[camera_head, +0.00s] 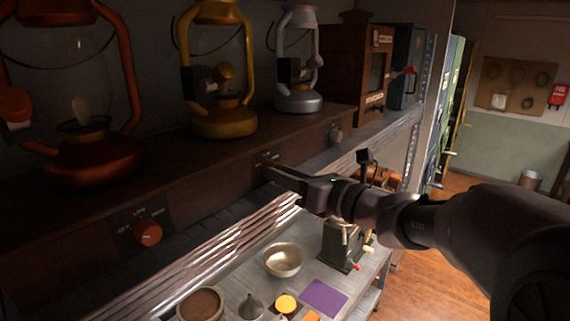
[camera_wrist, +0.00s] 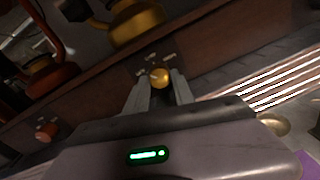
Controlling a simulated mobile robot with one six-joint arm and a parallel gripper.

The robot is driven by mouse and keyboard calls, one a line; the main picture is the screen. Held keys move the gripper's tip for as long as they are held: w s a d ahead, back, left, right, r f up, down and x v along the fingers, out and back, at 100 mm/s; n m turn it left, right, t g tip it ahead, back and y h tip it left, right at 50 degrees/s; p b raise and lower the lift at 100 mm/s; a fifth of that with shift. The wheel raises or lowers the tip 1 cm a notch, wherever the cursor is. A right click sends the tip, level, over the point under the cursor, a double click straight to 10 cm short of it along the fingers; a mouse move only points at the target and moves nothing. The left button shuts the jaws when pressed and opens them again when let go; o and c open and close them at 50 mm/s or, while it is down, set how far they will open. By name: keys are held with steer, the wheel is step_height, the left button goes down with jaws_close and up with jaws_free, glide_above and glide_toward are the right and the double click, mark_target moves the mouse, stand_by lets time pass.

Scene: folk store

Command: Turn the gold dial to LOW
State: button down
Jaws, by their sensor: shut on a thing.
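The gold dial (camera_wrist: 159,77) sits on the front face of the brown shelf board, below the yellow lantern (camera_head: 220,75). Small pale labels stand above it in the wrist view, too small to read. My gripper (camera_wrist: 158,91) has its two fingers on either side of the gold dial, shut on it. In the head view my gripper (camera_head: 272,170) reaches the board from the right and hides the dial. Which label the dial points to cannot be told.
Orange (camera_head: 92,150) and silver (camera_head: 298,70) lanterns stand above. Below, a counter holds a metal bowl (camera_head: 283,261), a purple square (camera_head: 324,297) and small items.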

steer(key=m+p, duration=0.4)
steer(key=p, duration=0.1)
steer(key=shift+r+m, duration=0.3)
steer(key=m+p, duration=0.2)
steer(key=p, duration=0.1)
steer(key=shift+f, duration=0.1)
steer(key=shift+m+p, duration=0.7)
steer(key=shift+p, duration=0.05)
steer(key=shift+f, duration=0.15)
steer(key=c, duration=1.1)
jaws_free()
steer(key=shift+o, duration=0.2)
